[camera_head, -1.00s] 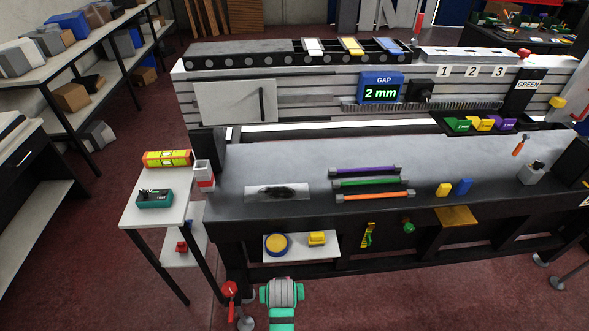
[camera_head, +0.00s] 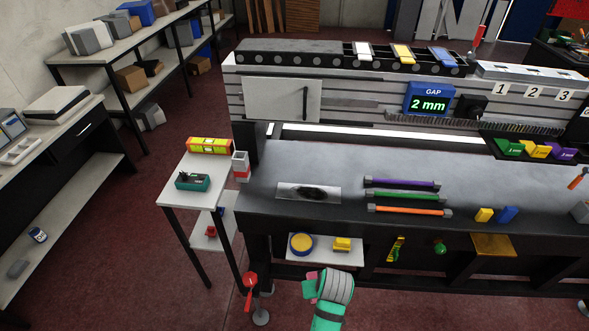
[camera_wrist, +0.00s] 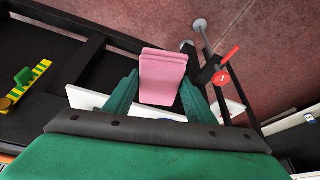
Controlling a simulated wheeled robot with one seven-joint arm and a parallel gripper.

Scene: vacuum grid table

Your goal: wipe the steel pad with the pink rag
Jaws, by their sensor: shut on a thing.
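The steel pad (camera_head: 290,189) lies on the left part of the dark table top in the head view, with a black smudge (camera_head: 315,193) across its middle. My gripper (camera_wrist: 160,88) is shut on the pink rag (camera_wrist: 163,70), which sticks out between the green fingers in the wrist view. In the head view a bit of the pink rag (camera_head: 310,285) shows beside my green and grey wrist, low in front of the table's front edge. The gripper and rag are apart from the pad.
Purple, green and orange rods (camera_head: 400,196) lie right of the pad. A side table (camera_head: 172,197) holds a level and a green device. A red-handled valve (camera_head: 250,281) stands by the left leg.

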